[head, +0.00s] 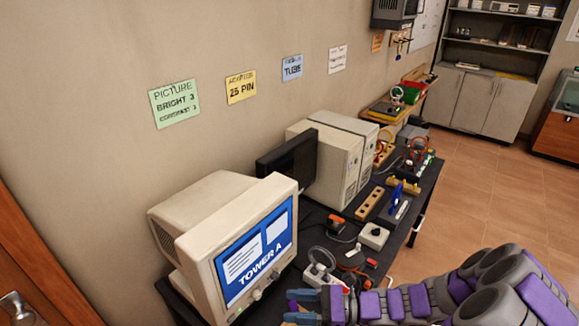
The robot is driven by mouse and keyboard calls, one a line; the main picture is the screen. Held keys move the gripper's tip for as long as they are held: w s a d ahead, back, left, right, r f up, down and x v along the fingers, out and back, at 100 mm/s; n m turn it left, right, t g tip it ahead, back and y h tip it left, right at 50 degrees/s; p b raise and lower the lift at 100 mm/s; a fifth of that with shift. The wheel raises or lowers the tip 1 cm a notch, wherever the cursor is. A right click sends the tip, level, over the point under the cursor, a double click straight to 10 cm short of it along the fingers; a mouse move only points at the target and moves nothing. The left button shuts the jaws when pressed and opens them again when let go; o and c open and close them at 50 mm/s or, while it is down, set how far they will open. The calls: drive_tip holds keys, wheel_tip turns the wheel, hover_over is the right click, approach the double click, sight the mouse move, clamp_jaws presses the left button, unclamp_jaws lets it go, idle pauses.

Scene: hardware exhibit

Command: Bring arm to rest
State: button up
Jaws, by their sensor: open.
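My gripper (299,307) is at the bottom of the head view, pointing left, with its fingers apart. No object shows between the fingers, though the bottom edge of the picture cuts close to them. My purple and grey arm reaches in from the lower right. The gripper is over the near end of a dark table (312,241), in front of a beige CRT monitor (203,259) whose blue screen reads "TOWER A". A white device with a grey loop (320,277) is just behind the fingers; I cannot tell whether they touch.
A black flat monitor (287,163) and two beige computer towers (336,165) stand along the wall. A power strip (369,203), a white switch box (374,237) and cables lie on the table. Tiled floor (480,190) to the right is clear. A grey cabinet (482,100) stands behind.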

drive_tip(key=s+a+r+n+g+h, duration=0.1)
drive_tip(key=s+r+n+g+h, duration=0.25)
drive_tip(key=s+n, duration=0.3)
drive_tip(key=s+a+r+n+g+h, duration=0.1)
drive_tip(key=s+r+n+g+h, duration=0.25)
drive_tip(key=s+n, duration=0.3)
drive_tip(key=s+d+r+n+t+h, duration=0.3)
drive_tip(key=s+d+n+h, duration=0.4)
drive_tip(key=s+d+h, duration=0.3)
drive_tip(key=shift+s+d+r+t+h+b, duration=0.35)
drive_tip(key=shift+d+t, duration=0.15)
drive_tip(key=shift+d, duration=1.5)
